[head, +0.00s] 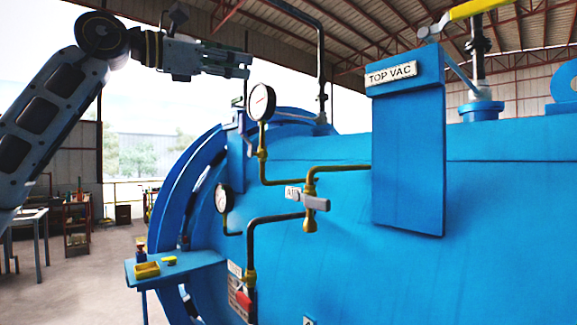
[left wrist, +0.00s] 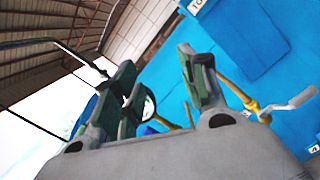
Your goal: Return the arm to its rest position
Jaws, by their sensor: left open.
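My left arm (head: 50,110) comes in from the left of the head view and is raised, bent at a dark round joint. My left gripper (head: 245,65) points right, above and left of the upper pressure gauge (head: 262,102). It is open, and no object shows between its fingers. In the left wrist view the gripper's fingers (left wrist: 165,85) stand apart, with the blue autoclave (left wrist: 240,60) beyond them. The large blue autoclave (head: 500,220) fills the right of the head view. My right gripper is in neither view.
A "TOP VAC" box (head: 408,150) and a yellow-handled valve (head: 480,8) stand at the upper right. Yellow-fitted pipes run along the autoclave, with a lower gauge (head: 222,198). A small blue shelf (head: 175,268) juts out at the lower left. A workbench (head: 30,218) stands behind my arm.

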